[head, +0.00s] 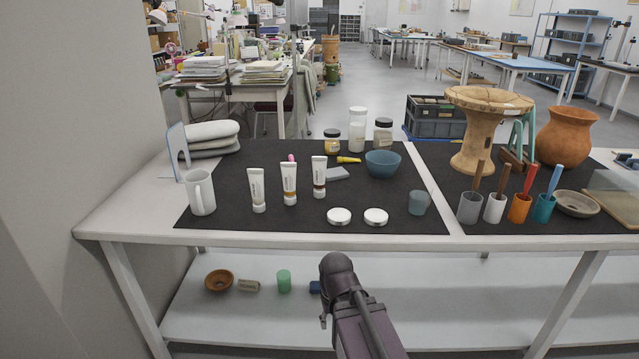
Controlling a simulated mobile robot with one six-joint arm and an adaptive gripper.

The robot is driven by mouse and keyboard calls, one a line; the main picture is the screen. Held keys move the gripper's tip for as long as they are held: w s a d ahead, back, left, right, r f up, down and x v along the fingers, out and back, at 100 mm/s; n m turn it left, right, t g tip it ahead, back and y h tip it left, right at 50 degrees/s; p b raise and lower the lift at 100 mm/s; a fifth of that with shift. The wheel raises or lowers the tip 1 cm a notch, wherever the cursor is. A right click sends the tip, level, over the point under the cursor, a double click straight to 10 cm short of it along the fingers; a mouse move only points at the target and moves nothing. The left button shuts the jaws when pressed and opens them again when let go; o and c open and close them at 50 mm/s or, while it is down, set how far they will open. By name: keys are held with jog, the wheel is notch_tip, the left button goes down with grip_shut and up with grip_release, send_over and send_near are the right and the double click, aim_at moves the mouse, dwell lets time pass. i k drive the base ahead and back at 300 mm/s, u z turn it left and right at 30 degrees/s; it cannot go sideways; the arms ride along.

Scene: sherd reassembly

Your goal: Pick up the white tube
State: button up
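Three white tubes stand upright side by side on the black mat (330,212), on the left part of the table. The left tube (257,188) has a pale lower end. The middle tube (289,182) has an orange-brown band near its lower end. The right tube (319,174) has a dark brown band there. All three are fully in view with small gaps between them. My dark arm (350,302) is low in front of the table's front edge. I make out no gripper fingers on it.
A white mug (201,193) stands left of the tubes. Two white lids (339,216) lie in front, right of them. The mat directly before the tubes is clear.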

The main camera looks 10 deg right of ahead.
aim_at(318, 162)
jog(key=u, duration=0.85)
jog(key=k, duration=0.6)
jog(key=z, duration=0.75)
